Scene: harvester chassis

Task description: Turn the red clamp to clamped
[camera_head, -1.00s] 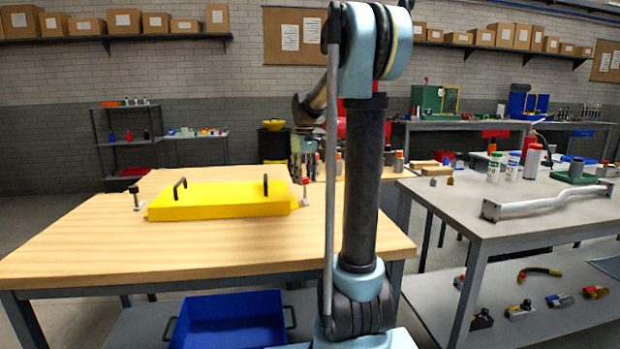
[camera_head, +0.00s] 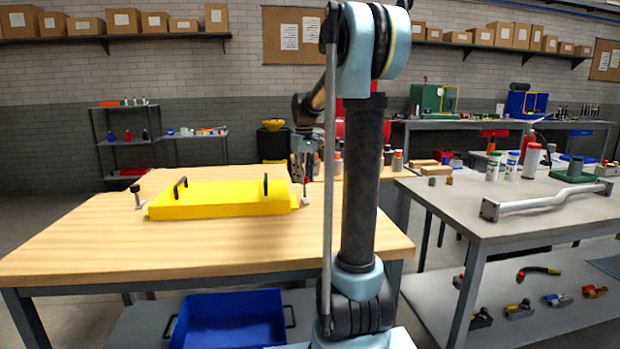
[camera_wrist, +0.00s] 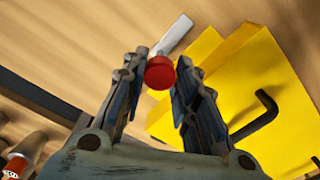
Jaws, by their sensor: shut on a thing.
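The red clamp (camera_wrist: 160,73) shows its round red knob between the fingers of my gripper (camera_wrist: 158,80) in the wrist view. A grey metal bar (camera_wrist: 176,34) reaches out beyond the knob over the wooden table. My gripper is closed about the red knob. In the head view my gripper (camera_head: 304,170) is low at the right end of the yellow panel (camera_head: 220,199), with the clamp (camera_head: 305,190) below it, small and partly hidden. The panel has black handles and lies flat on the table. Whether the clamp presses on the panel is too small to tell.
A black-topped clamp (camera_head: 136,196) stands at the panel's left end. The wooden table (camera_head: 200,245) is clear in front. Several bottles stand behind my arm.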

